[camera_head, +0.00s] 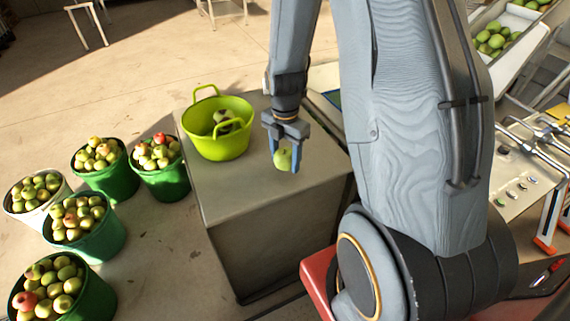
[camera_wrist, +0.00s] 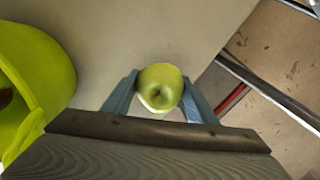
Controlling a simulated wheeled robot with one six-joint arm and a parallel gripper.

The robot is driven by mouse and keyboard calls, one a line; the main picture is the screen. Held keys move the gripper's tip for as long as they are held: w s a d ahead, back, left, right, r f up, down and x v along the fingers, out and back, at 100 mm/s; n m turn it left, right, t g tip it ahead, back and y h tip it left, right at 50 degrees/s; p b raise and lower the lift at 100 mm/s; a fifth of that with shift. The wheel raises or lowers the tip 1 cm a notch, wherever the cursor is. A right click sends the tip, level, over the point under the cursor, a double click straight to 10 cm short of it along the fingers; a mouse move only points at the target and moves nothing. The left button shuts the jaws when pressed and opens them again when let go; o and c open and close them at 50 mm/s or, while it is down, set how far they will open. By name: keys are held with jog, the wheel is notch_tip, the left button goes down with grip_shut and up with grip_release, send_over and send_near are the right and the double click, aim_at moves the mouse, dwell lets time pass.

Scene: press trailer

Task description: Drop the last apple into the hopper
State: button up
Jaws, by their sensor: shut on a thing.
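A green apple (camera_head: 283,159) is held between the fingers of my gripper (camera_head: 284,160), above the grey table top to the right of the bucket. In the wrist view the apple (camera_wrist: 160,87) sits between the two blue-grey fingertips of my gripper (camera_wrist: 160,92). The hopper is not one I can pick out with certainty. A white chute-like tray (camera_head: 521,22) with several green apples stands at the top right of the head view.
A lime-green bucket (camera_head: 217,144) with handles stands on the grey table (camera_head: 215,191), with something dark and apple-like inside. Several tubs of apples, one a green tub (camera_head: 118,183), stand on the floor at left. A panel with buttons (camera_head: 513,184) is at right.

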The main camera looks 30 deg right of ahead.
aim_at(285, 151)
jog(key=shift+r+b, duration=0.55)
jog(key=shift+r, duration=3)
